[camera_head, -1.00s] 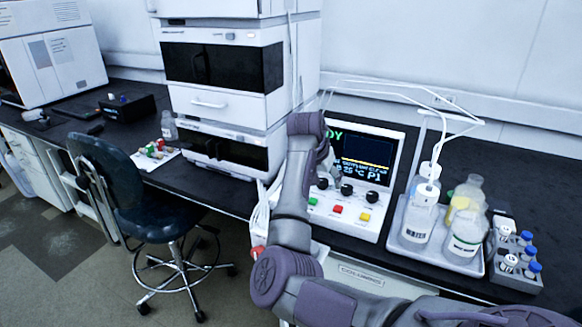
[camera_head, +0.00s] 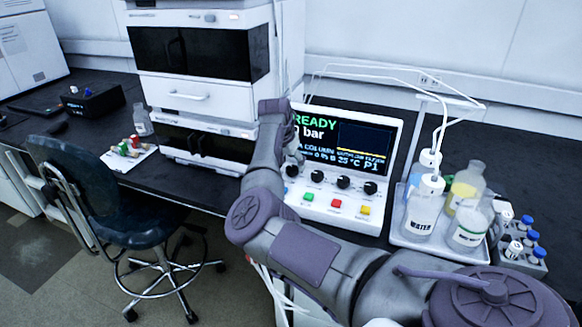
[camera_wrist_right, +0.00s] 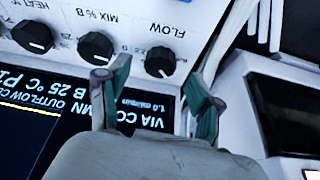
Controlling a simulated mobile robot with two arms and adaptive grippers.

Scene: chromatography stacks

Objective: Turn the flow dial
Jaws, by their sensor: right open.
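The flow dial (camera_wrist_right: 160,62) is a black knob with a white pointer line, beside the upside-down FLOW label in the right wrist view. In the head view it is the leftmost knob (camera_head: 291,170) on the white control panel (camera_head: 325,213), partly hidden by my gripper. My right gripper (camera_wrist_right: 159,75) is open, with one greenish finger to each side of the flow dial in the picture. Whether the fingers touch it I cannot tell. In the head view the right gripper (camera_head: 293,156) is small, in front of the panel's left side. My left gripper is not in view.
The MIX % B dial (camera_wrist_right: 96,47) sits close beside the flow dial. Green, red and yellow buttons lie below the knobs, including the red button (camera_head: 336,204). The white instrument stack (camera_head: 205,100) stands left of the panel. A bottle tray (camera_head: 437,248) is at right.

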